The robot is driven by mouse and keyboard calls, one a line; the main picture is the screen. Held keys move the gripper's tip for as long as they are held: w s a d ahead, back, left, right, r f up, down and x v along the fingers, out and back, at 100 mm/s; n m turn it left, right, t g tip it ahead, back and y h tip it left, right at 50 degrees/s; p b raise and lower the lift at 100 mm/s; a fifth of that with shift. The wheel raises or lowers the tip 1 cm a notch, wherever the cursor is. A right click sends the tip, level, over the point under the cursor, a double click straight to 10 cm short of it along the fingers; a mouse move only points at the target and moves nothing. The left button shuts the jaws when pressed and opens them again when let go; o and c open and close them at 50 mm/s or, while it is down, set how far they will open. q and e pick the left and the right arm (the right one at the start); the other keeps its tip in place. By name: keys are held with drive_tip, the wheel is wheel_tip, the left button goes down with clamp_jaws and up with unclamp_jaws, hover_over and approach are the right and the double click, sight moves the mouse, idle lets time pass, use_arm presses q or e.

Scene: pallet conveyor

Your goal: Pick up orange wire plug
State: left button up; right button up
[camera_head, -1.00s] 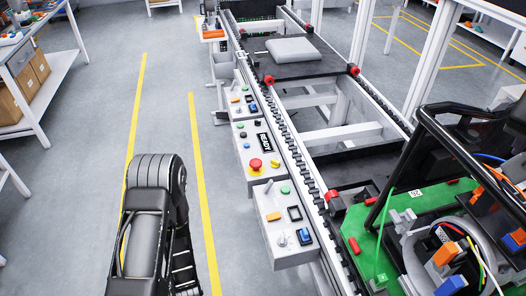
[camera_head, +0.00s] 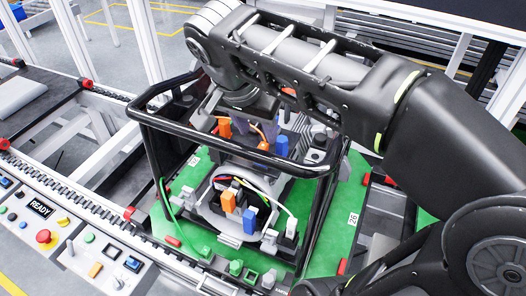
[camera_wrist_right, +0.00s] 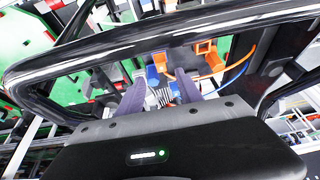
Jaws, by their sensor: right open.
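A black-framed fixture on a green pallet (camera_head: 336,222) carries orange and blue plugs. One orange plug (camera_head: 225,127) is at its back left, and an orange wire plug (camera_head: 263,141) with an orange wire is near the back middle. Another orange plug (camera_head: 228,201) stands at the front with a blue plug (camera_head: 249,218) beside it. My right gripper is inside the frame, mostly hidden by my arm in the head view. In the right wrist view it (camera_wrist_right: 160,77) is open, its fingers apart, with blue plugs (camera_wrist_right: 153,76) and orange plugs (camera_wrist_right: 214,61) beyond them. My left gripper is out of view.
The black tubular frame (camera_head: 147,112) surrounds the plugs closely. A button panel (camera_head: 100,262) and the conveyor rail (camera_head: 75,198) lie at the left. A white wire and a green wire (camera_head: 168,205) show at the fixture's front.

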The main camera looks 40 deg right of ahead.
sight(263, 145)
drive_tip(key=shift+x, duration=0.8)
drive_tip(key=shift+w+f, duration=0.1)
drive_tip(key=shift+f, duration=0.05)
drive_tip(key=shift+d+f+b, duration=0.1)
drive_tip(key=shift+f+b, duration=0.25)
drive_tip(key=shift+b, duration=0.2)
drive_tip(key=b+x, duration=0.2)
drive_tip(key=x, duration=0.1)
drive_tip(key=shift+w+d+f, duration=0.15)
drive_tip(key=shift+f, duration=0.15)
drive_tip(key=shift+w+d+f, duration=0.1)
drive_tip(key=shift+d+f, duration=0.05)
drive_tip(key=shift+f, duration=0.1)
drive_tip(key=shift+c, duration=0.3)
clamp_jaws()
